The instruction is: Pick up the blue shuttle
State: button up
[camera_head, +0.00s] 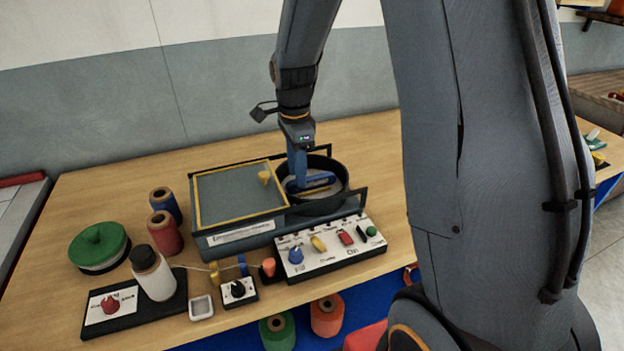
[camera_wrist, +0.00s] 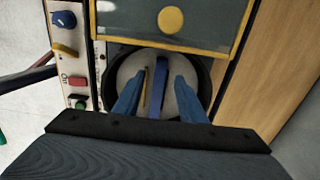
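The blue shuttle (camera_head: 320,184) lies in a round dark pan (camera_head: 346,190) at the right end of the machine. In the wrist view the shuttle (camera_wrist: 161,74) shows as a narrow blue bar between my two blue fingers. A thin yellowish piece (camera_wrist: 142,90) lies beside it, close to the left finger. My gripper (camera_wrist: 158,85) is open, with a gap on both sides of the shuttle. In the head view my gripper (camera_head: 297,172) points down into the pan. Whether the fingertips reach down beside the shuttle I cannot tell.
A yellow-framed lid (camera_head: 236,195) with a round knob (camera_head: 264,177) adjoins the pan. Black rails edge the machine. A control panel (camera_head: 325,249) with coloured knobs stands in front. Several spools, a green lidded pot (camera_head: 99,243) and a white bottle (camera_head: 152,272) stand left.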

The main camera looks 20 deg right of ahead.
jog(key=shift+f, duration=1.15)
grip_shut()
jog(key=shift+r, duration=0.1)
